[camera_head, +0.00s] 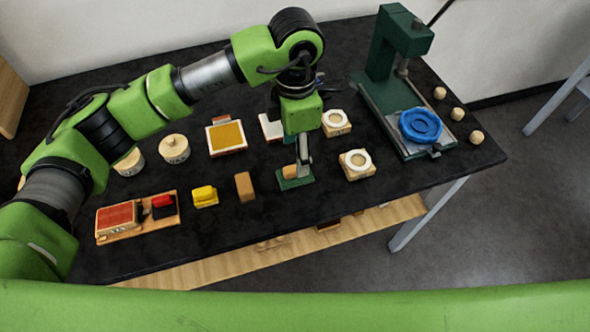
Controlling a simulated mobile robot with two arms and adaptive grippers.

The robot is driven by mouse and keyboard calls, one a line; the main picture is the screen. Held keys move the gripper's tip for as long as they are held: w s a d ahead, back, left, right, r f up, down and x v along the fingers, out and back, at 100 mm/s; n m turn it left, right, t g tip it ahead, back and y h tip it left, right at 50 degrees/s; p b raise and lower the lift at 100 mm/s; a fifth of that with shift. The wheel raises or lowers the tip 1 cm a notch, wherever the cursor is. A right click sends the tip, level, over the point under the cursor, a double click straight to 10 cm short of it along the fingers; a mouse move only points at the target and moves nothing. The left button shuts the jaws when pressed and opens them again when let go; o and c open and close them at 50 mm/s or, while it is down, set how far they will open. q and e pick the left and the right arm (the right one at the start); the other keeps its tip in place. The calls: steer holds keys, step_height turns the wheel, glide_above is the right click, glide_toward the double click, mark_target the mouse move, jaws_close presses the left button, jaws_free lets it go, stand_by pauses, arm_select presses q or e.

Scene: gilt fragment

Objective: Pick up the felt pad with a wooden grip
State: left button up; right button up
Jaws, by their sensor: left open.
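The felt pad with a wooden grip appears to be the dark green pad (300,183) with a small brown block on top, on the black table near the front middle. My left gripper (303,165) points down right at this pad, and its grey finger covers part of it. The jaws are open. I cannot tell whether the fingers touch the wooden grip. My right gripper is not in view.
A brown block (245,186) and a yellow block (204,198) stand to the left of the pad. A cream ring on a wooden block (357,163) sits to its right. A green press (378,80) with a blue round piece (421,125) stands farther right.

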mark_target(287, 178)
arm_select(q)
steer(key=f, duration=0.2)
steer(key=shift+w+f, duration=0.2)
steer(key=shift+f, duration=0.15)
steer(key=shift+f+p, duration=0.3)
steer(key=shift+p, duration=0.2)
step_height(287, 178, down, 4)
steer(key=shift+r+p, duration=0.2)
steer(key=shift+p, duration=0.65)
steer(key=shift+w+f, duration=0.1)
steer(key=shift+f, duration=0.35)
steer(key=c, duration=1.2)
